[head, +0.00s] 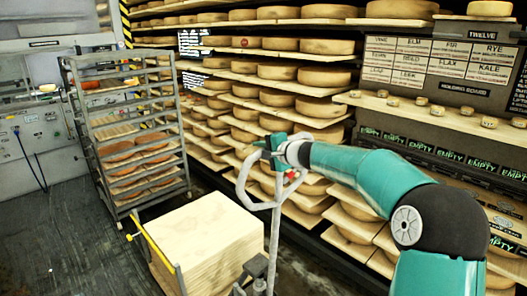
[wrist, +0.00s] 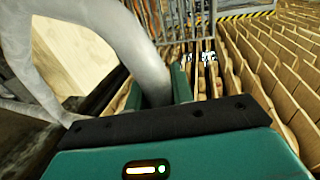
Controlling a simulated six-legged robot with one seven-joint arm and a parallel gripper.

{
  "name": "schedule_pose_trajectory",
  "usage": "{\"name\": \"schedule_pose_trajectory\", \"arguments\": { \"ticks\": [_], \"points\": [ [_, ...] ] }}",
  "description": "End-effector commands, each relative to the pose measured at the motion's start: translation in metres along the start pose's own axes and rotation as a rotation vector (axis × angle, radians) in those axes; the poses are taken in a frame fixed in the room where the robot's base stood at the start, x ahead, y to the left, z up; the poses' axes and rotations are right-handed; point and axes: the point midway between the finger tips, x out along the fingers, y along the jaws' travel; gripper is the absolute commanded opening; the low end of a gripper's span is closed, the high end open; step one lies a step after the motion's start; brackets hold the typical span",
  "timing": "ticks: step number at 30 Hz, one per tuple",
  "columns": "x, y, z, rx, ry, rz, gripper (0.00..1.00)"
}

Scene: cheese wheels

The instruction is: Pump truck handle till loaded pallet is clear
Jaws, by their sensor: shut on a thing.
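The truck handle (head: 243,190) is a grey tubular loop on an upright shaft, in the middle of the head view. In the wrist view the grey tube of the handle (wrist: 115,40) passes between the teal fingers of my gripper (wrist: 160,90). The loaded pallet (head: 205,240) carries a pale, block-like stack just left of the shaft. The pallet's underside and the truck's forks are hidden, so I cannot tell its height off the floor.
Shelves of cheese wheels (head: 290,75) line the wall behind and right of the handle. A wheeled rack (head: 130,125) with trays stands at the back left. A yellow bar (head: 155,250) runs along the stack's left side. Dark floor (head: 60,240) is open at the left.

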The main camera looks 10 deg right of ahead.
Motion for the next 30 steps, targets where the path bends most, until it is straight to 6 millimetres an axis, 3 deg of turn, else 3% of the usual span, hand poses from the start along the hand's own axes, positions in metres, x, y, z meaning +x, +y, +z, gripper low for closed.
{"name": "schedule_pose_trajectory", "arguments": {
  "ticks": [1, 6, 7, 9, 22, 26, 30],
  "points": [
    [0.0, 0.012, -0.003, 0.008, 0.003, 0.016, 0.0],
    [0.0, 0.013, -0.003, 0.008, 0.003, 0.017, 0.0],
    [0.0, 0.013, -0.003, 0.008, 0.003, 0.017, 0.29],
    [0.001, 0.012, -0.003, 0.008, 0.003, 0.017, 0.43],
    [-0.003, 0.006, -0.004, 0.004, 0.002, 0.009, 0.44],
    [-0.021, 0.005, -0.004, 0.003, 0.004, 0.009, 0.44],
    [-0.05, 0.005, -0.004, 0.002, 0.006, 0.01, 0.44]
  ]
}}
